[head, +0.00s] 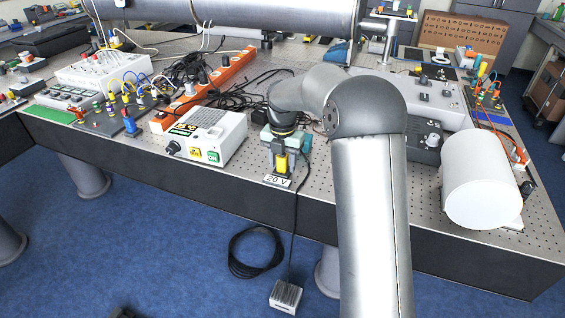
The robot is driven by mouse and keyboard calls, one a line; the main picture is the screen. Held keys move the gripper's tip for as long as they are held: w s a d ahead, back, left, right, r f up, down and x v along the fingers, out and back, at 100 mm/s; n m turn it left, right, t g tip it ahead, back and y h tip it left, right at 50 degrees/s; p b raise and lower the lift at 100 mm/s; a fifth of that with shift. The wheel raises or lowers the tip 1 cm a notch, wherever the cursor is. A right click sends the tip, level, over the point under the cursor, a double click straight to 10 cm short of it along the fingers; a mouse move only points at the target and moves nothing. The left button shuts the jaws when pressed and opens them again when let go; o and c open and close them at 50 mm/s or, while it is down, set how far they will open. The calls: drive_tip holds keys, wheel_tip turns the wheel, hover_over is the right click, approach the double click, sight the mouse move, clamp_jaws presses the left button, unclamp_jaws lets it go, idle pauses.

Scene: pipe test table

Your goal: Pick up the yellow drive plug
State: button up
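The yellow drive plug (281,163) appears as a small upright yellow block near the front edge of the table, just behind a white label reading "20 V" (277,181). My gripper (283,150) is at the end of the grey arm, pointing down directly over the plug. Its teal body hides the plug's upper part and whatever is behind it. The gripper's fingers are small and hard to make out here, so I cannot tell whether they touch the plug or have closed on it.
An orange power strip (205,90) and loose black cables lie behind. A black cable hangs over the front edge. Bare perforated tabletop shows right of the white box.

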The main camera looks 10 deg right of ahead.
drive_tip(key=c, duration=0.8)
drive_tip(key=shift+r, duration=0.85)
drive_tip(key=s+r+b, duration=0.1)
drive_tip(key=s+r, duration=0.2)
drive_tip(key=s, duration=0.1)
drive_tip(key=s+r+b, duration=0.1)
drive_tip(key=s+r, duration=0.3)
drive_tip(key=s, duration=0.1)
drive_tip(key=s+r+b, duration=0.1)
drive_tip(key=s+r, duration=0.3)
drive_tip(key=s, duration=0.1)
drive_tip(key=shift+r, duration=0.2)
